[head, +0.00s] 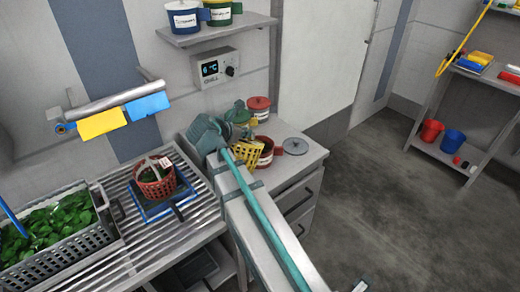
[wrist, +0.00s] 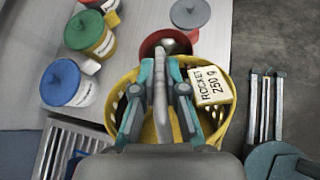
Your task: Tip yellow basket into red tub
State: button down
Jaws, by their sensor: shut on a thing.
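The yellow basket (wrist: 219,122) is in my gripper (wrist: 159,78), whose teal fingers are closed around a grey upright part in the middle of the basket. A cream label reading ROCKET 250 g (wrist: 209,85) sits at its right side. In the head view the yellow basket (head: 243,155) looks tilted, close beside the red tub (head: 266,152). In the wrist view the red tub (wrist: 150,44) is open, just beyond the basket and partly hidden by it. I cannot see any greens in the basket; my gripper hides much of its inside.
Lidded tubs with green (wrist: 88,28) and blue (wrist: 70,88) lids stand left of the red tub. A loose grey lid (head: 296,146) lies to its right. A red basket (head: 155,184) stands on a blue scale, near a grey crate of greens (head: 75,245).

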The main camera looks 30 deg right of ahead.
aim_at(241, 149)
jog(key=s+a+f+t+h+b, duration=0.1)
jog(key=a+b, duration=0.1)
jog(key=s+a+f+t+h+b, duration=0.1)
jog(key=a+h+b, duration=0.1)
jog(key=b, duration=0.1)
jog(key=s+a+f+h+b, duration=0.1)
jog(key=s+a+f+b, duration=0.1)
jog(key=b, duration=0.1)
jog(key=shift+t+h, duration=0.3)
jog(key=shift+t, duration=0.1)
jog(key=shift+s+a+f+t+h+b, duration=0.2)
jog(key=shift+a+h+b, duration=0.15)
jog(key=shift+b, duration=0.25)
jog(key=shift+s+a+f+t+h+b, duration=0.15)
jog(key=shift+a+t+h+b, duration=0.1)
jog(key=shift+a+b, duration=0.25)
jog(key=shift+d+r, duration=0.1)
